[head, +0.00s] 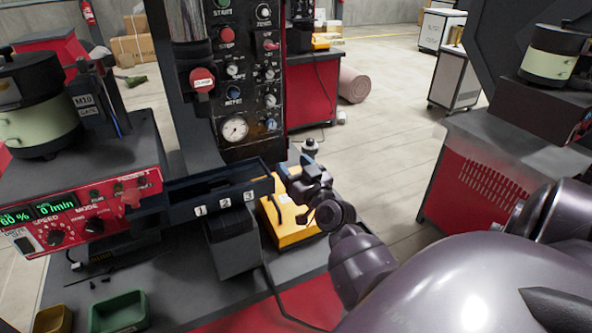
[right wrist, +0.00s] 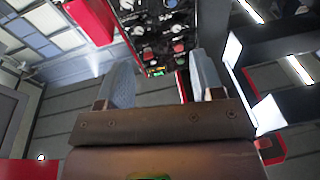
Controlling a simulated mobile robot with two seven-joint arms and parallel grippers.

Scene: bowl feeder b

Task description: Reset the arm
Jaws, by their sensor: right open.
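My right arm (head: 372,262) reaches in from the lower right. Its gripper (head: 300,172) is in front of the control panel (head: 243,95), above the yellow box (head: 290,222). In the right wrist view the two fingers of the gripper (right wrist: 162,82) stand apart with nothing between them. They point towards the panel with knobs and lights (right wrist: 160,38). My left gripper is in neither view.
A dark rail marked 1, 2, 3 (head: 225,190) is left of my right gripper. A bowl feeder (head: 38,115) sits on the left bench above a red controller (head: 80,212). A green bin (head: 118,312) is at lower left. Open floor lies right of the gripper.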

